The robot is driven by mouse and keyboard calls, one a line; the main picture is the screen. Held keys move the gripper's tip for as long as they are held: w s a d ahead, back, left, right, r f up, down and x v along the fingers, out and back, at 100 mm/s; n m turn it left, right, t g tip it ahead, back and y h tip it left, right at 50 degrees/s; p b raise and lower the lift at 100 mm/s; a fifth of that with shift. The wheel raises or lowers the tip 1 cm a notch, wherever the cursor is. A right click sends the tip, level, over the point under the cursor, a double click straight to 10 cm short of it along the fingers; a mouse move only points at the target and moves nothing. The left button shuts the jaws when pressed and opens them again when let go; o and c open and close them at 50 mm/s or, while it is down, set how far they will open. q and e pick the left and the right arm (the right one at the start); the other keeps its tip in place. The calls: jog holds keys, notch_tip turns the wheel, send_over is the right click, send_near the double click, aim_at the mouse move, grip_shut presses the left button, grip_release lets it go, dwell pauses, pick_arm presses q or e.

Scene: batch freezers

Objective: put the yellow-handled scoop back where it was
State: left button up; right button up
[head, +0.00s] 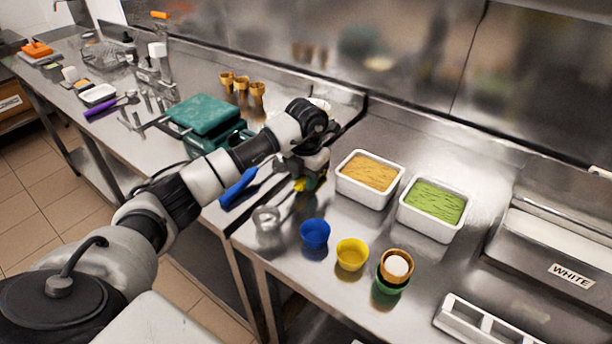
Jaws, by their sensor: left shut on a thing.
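My left gripper (309,176) is shut on the yellow-handled scoop (300,186), just left of the tub of orange-tan gelato. Only a small yellow piece of the scoop shows below the fingers. The gripper hides the rest, and I cannot tell whether the scoop touches the counter. My right gripper is not in view.
White tubs of orange-tan (369,172) and green gelato (436,205) stand right of the gripper. Blue (315,233), yellow (352,254) and stacked cups (397,268) stand in front. A blue-handled tool (238,188) and a teal-topped scale (203,113) lie left.

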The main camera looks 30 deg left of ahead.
pick_arm(q)
jog(key=shift+f, duration=0.15)
jog(key=shift+f, duration=0.1)
jog(key=o, duration=0.9)
jog(key=shift+o, duration=0.2)
jog(key=shift+r, duration=0.35)
notch_tip(320, 180, up, 12)
jog(key=b, duration=0.2)
jog(key=shift+f, duration=0.2)
